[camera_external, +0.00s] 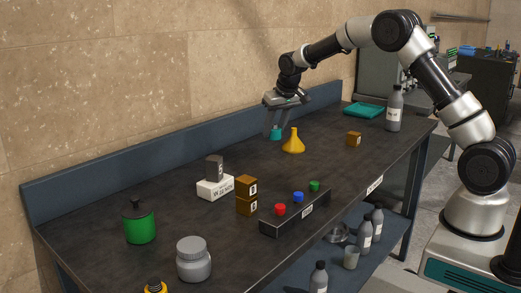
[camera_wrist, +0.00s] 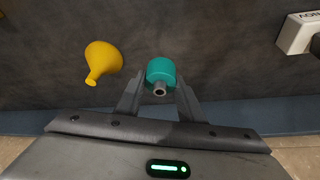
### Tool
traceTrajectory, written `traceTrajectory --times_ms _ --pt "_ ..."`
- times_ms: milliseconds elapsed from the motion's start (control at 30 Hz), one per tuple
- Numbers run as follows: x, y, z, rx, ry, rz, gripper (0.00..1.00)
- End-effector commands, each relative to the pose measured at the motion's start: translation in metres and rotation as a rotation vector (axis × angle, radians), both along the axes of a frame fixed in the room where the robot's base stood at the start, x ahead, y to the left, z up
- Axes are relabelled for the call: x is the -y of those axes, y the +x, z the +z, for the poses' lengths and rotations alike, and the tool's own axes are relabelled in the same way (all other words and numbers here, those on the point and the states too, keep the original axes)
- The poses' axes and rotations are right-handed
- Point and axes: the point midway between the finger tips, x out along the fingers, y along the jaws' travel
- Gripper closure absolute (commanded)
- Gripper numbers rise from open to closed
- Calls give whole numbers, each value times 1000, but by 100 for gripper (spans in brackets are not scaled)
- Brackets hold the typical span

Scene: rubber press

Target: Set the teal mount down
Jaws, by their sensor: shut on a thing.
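The teal mount (camera_external: 276,134) is a short teal cylinder with a grey stub on top. It also shows between my fingertips in the wrist view (camera_wrist: 161,72). My gripper (camera_external: 275,127) is shut on it, pointing down over the back part of the dark bench. The mount is at or just above the bench top; I cannot tell whether it touches. The wrist view shows the grey stub facing the camera between the two fingers, which also appear there (camera_wrist: 160,90).
A yellow funnel (camera_external: 293,143) stands close beside the mount. A wooden cube (camera_external: 353,139), teal tray (camera_external: 364,110) and grey bottle (camera_external: 394,108) are to the right. Bare bench (camera_external: 170,200) lies left.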

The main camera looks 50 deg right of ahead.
Motion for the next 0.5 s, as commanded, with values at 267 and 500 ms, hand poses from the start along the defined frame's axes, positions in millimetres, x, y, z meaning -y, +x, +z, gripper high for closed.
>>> traceTrajectory --times_ms 267,500 --pt "82 -48 11 -8 12 4 91" --pt "144 -102 12 -1 7 35 91"
